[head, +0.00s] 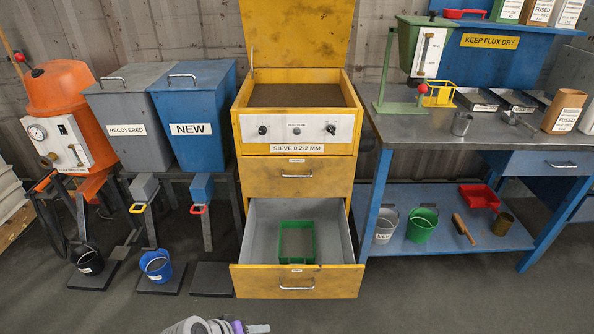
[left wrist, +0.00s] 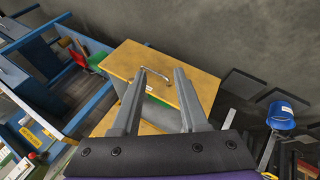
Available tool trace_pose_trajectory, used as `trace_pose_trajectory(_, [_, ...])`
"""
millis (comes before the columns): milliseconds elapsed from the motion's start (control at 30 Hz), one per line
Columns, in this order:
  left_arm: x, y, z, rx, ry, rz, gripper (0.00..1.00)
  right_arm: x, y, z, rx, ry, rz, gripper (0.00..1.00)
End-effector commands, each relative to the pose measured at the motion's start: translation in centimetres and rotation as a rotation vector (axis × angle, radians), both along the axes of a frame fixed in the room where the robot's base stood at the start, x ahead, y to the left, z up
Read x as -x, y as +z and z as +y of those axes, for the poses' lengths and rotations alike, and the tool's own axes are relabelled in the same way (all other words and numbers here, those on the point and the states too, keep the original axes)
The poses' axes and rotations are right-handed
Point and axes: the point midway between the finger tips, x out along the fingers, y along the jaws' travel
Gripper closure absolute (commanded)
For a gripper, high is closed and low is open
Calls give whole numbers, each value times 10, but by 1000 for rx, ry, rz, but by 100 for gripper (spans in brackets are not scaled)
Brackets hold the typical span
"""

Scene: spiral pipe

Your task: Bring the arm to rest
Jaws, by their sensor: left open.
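My left gripper (left wrist: 161,72) is open, its two grey fingers apart with nothing between them. In the head view only a grey and purple part of my left arm shows at the bottom edge, in front of the yellow cabinet. The cabinet's bottom drawer (head: 296,281) is pulled open, and a green tray (head: 297,241) lies inside it. In the left wrist view the yellow drawer front (left wrist: 190,88) and its metal handle lie beyond the fingertips. In the head view a gap separates the arm from the drawer. My right gripper is not in view.
The sieve lid (head: 300,32) stands open. Left are grey and blue bins (head: 193,120), an orange machine (head: 60,90) and a blue bucket (head: 156,265) on a floor pad. Right is a workbench (head: 480,131) with a lower shelf (head: 455,238). The floor at front right is clear.

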Motion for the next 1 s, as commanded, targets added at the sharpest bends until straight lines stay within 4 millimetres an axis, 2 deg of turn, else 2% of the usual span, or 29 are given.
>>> trace_pose_trajectory(33, [19,6,6,-55,-19,4,56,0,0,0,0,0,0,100])
trace_pose_trajectory(200, [71,17,30,-244,-80,17,56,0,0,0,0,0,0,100])
trace_pose_trajectory(400, [116,22,55,-413,-130,26,56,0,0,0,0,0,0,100])
trace_pose_trajectory(600, [151,22,77,-550,-171,30,56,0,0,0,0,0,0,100])
trace_pose_trajectory(700, [152,58,76,-543,-165,21,56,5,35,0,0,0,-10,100])
trace_pose_trajectory(867, [155,103,76,-542,-160,5,56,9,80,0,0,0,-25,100])
trace_pose_trajectory(1000, [156,150,76,-543,-155,-10,56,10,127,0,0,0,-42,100])
